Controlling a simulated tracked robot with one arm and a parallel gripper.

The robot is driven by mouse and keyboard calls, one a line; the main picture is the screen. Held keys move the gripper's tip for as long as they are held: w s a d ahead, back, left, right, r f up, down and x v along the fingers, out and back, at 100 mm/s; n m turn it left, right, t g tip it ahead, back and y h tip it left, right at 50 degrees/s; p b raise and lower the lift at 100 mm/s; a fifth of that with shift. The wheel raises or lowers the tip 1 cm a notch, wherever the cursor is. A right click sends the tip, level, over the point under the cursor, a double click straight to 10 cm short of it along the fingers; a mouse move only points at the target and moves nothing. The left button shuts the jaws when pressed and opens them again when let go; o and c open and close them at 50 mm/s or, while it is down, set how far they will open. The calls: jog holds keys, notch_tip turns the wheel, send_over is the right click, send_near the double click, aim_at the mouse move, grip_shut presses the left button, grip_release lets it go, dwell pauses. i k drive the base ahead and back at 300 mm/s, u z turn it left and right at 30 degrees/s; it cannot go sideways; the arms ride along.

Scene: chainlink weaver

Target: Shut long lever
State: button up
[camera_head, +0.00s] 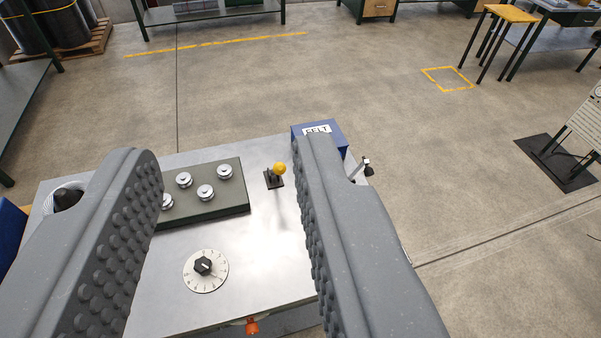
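A short upright lever with a yellow ball knob (280,169) stands on a small black base on the grey metal table (262,250). A second lever, metal with a dark tip (362,166), shows at the table's right edge, partly hidden by my right finger. I cannot tell which of them is the long lever. My gripper (222,150) is wide open and empty, its two grey studded fingers spread over the table. The yellow knob shows between the fingers, close to the right one; I cannot tell the height gap.
A dark green block (215,195) with several silver knobs and a numbered dial (205,268) sit on the table. A blue box (320,132) stands at its back right, an orange part (252,327) at its front edge. Open floor lies beyond.

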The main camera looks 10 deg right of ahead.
aim_at(279, 168)
jog(key=z, duration=0.1)
jog(key=i, duration=1)
jog(key=u, duration=0.05)
